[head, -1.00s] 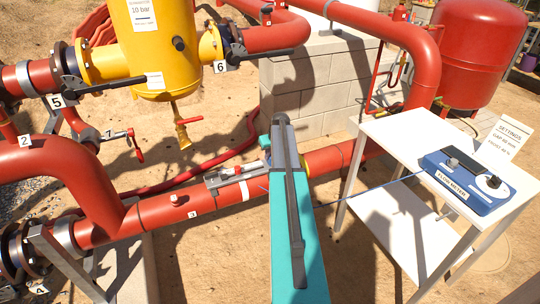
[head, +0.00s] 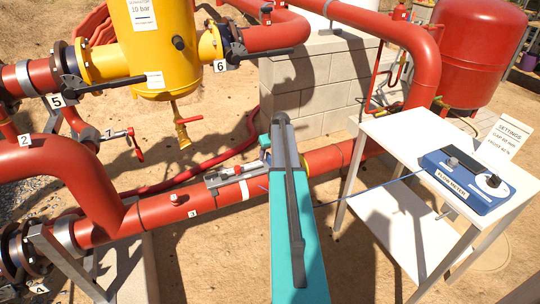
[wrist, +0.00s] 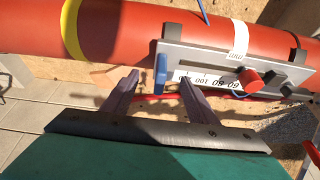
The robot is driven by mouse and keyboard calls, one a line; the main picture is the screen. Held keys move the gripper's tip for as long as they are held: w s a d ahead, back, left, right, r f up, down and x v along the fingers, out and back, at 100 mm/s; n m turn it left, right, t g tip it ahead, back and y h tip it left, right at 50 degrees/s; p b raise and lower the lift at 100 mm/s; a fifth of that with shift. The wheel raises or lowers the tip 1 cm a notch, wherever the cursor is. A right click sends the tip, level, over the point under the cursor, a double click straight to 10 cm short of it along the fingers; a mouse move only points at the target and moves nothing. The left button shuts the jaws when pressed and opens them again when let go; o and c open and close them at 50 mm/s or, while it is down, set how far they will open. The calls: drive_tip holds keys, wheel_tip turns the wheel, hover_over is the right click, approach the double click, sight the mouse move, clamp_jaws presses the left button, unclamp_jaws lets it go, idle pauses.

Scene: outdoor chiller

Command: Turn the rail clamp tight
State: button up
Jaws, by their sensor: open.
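A grey sensor rail (wrist: 208,60) with a printed millimetre scale is strapped along the red pipe (wrist: 120,32) in the wrist view. The rail also shows in the head view (head: 222,177), left of my arm. A blue upright piece (wrist: 160,74) sits at the rail's left end. A red knob (wrist: 248,80) and a dark part beside it sit further right on the rail. I cannot tell which part is the clamp. My gripper (wrist: 159,80) is open, its two fingers pointing at the rail, with the blue piece between them in the picture. Contact cannot be told.
A white table (head: 385,140) with the blue flow meter box (head: 466,181) and a settings card (head: 507,138) stands right. A thin blue cable runs from the box towards the pipe. A yellow tank (head: 155,45) and valves stand at left. Sandy ground lies below.

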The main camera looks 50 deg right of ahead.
drive_tip(key=p+v, duration=0.3)
drive_tip(key=v, duration=0.4)
idle(0.4)
drive_tip(key=shift+r, duration=0.1)
drive_tip(key=b+v, duration=0.1)
drive_tip(key=v, duration=1.2)
drive_tip(key=shift+s+a+r, duration=0.15)
drive_tip(key=shift+s+r, duration=0.05)
drive_tip(key=shift+r, duration=0.1)
idle(0.5)
